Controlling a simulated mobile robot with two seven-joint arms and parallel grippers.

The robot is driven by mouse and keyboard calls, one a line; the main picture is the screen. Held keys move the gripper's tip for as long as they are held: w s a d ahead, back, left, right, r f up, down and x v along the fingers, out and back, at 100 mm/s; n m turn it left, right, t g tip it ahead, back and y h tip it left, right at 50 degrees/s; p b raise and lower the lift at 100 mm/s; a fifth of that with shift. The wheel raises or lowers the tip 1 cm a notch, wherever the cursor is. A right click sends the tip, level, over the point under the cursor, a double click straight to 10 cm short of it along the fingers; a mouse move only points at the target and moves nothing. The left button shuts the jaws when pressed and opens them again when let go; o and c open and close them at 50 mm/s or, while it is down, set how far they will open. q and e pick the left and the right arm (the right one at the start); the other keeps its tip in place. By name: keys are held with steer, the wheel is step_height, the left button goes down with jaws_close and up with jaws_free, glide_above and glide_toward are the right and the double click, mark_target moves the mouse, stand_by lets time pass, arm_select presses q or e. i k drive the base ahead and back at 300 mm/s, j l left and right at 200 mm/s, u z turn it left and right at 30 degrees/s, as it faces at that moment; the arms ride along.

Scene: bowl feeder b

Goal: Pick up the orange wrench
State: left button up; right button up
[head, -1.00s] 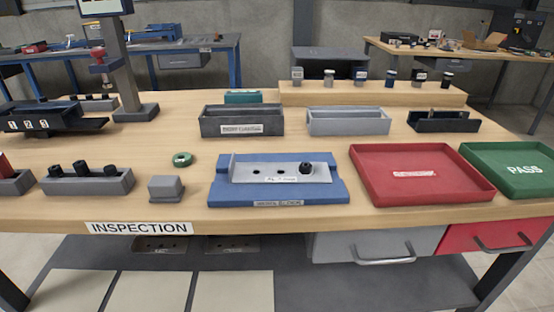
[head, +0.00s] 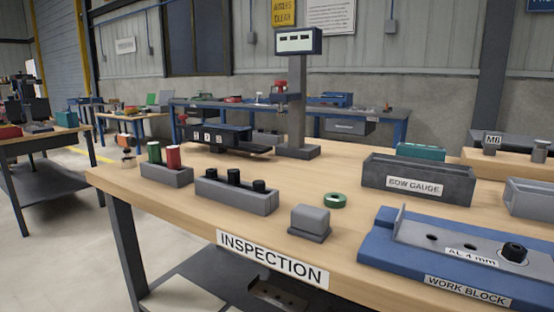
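I cannot make out a clear orange wrench in the head view. A small orange-topped item (head: 126,140) stands at the far left end of the inspection table (head: 320,225); it is too small to tell what it is. Neither of my grippers is in view.
Grey holders with red and green handles (head: 167,176) and black pegs (head: 236,195) line the front left. A grey block (head: 309,222), green ring (head: 335,201), blue work block (head: 400,270) and bow gauge bin (head: 418,180) stand right. A post (head: 297,100) rises behind.

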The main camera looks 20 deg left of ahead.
mark_target(127, 141)
steer(key=u, duration=1.65)
